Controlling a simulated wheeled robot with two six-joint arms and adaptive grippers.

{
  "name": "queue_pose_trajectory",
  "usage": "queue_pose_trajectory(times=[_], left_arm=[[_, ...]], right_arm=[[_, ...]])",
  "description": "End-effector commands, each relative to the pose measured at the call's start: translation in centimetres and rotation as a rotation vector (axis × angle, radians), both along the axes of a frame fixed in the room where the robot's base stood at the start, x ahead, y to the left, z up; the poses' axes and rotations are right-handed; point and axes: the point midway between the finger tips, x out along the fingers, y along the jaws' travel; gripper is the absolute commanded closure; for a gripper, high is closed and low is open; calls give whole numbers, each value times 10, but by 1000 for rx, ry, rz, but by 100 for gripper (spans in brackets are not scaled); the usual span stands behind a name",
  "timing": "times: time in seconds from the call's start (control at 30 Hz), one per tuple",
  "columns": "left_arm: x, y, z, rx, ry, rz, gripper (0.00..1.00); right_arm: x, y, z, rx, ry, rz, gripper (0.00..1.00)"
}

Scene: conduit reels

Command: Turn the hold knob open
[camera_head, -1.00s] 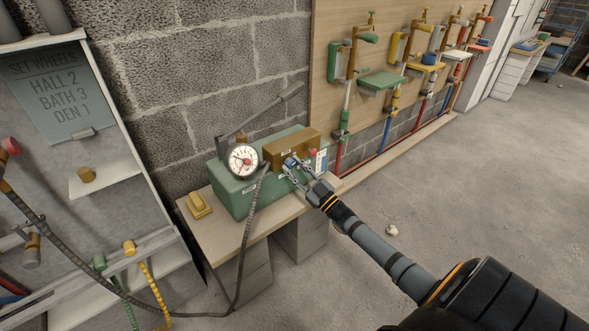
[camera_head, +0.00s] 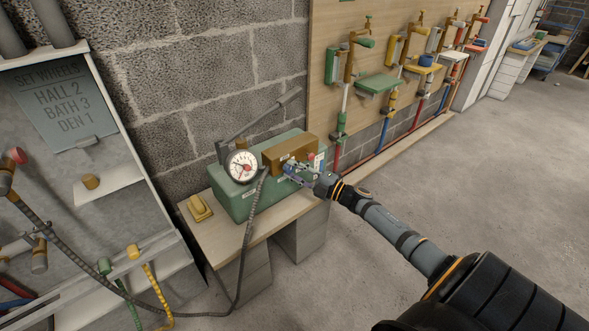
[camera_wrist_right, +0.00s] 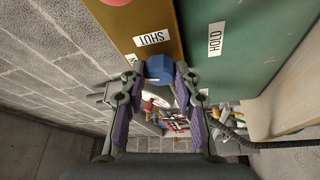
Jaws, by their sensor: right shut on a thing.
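The hold knob (camera_wrist_right: 159,68) is a small blue knob in the right wrist view, beside the brown block (camera_head: 288,148) on the green pump box (camera_head: 238,202). White labels on them read SHUT (camera_wrist_right: 152,39) and HOLD (camera_wrist_right: 215,39). My right gripper (camera_wrist_right: 158,84) is shut on the blue knob, with a purple-padded finger on each side of it. In the head view my right gripper (camera_head: 291,170) reaches the front of the brown block and hides most of the knob. My left gripper is not in view.
A round white gauge (camera_head: 242,166) with a dark hose stands at the box's left end. A red knob (camera_head: 311,156) sits near my gripper. A yellow block (camera_head: 199,208) lies on the bench (camera_head: 221,228). Open floor (camera_head: 480,190) lies to the right.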

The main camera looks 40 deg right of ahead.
Motion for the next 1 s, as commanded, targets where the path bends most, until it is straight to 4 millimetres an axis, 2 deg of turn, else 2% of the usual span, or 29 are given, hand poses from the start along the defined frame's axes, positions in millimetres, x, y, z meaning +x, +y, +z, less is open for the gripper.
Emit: queue_pose_trajectory(times=[0.43, 1.0], left_arm=[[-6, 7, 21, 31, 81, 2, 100], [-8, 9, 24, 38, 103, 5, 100]], right_arm=[[-1, 0, 3, -260, -19, 1, 100], [-1, 0, 1, -317, -24, 1, 100]])
